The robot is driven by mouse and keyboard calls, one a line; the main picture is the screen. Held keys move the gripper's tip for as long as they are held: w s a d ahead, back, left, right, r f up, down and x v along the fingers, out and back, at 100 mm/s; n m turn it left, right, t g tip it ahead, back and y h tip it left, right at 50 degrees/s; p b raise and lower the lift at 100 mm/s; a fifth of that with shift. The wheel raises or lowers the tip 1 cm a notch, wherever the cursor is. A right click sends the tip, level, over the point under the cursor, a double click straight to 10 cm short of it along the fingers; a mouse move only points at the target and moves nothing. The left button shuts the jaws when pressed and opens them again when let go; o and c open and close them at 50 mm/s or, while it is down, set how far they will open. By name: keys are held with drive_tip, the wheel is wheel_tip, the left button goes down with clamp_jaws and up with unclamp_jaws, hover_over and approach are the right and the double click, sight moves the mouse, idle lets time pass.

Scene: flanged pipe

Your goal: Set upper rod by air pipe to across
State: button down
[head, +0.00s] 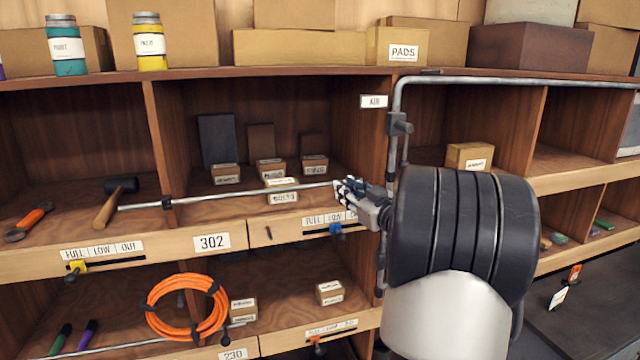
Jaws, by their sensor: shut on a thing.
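The upper rod (255,193) is a long, thin, pale metal bar. It runs nearly level across the front of the middle shelf bay, rising slightly to the right. A dark collar (167,202) sits on it near its left end, in front of the divider. My gripper (345,190) is shut on the rod at its right end, and the fingers hide that end. My arm hides part of the pipe's lower run.
A mallet (115,200) lies by the rod's left end. Small labelled boxes (270,168) stand behind the rod. Slider knobs in yellow (77,268), blue (336,229) and orange (317,340) are on the shelf fronts. A lower rod (130,345) and an orange coil (187,308) are below.

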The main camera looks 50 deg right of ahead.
drive_tip(key=s+d+p, duration=0.3)
drive_tip(key=s+d, duration=0.2)
drive_tip(key=d, duration=0.3)
drive_tip(key=shift+d, duration=0.2)
drive_tip(key=shift+s+r, duration=0.1)
drive_tip(key=c, duration=1.8)
unclamp_jaws()
drive_tip(key=o, duration=0.4)
drive_tip(key=shift+d, duration=0.2)
drive_tip(key=shift+o, duration=0.3)
drive_tip(key=shift+a, duration=0.1)
drive_tip(key=v, duration=1.2)
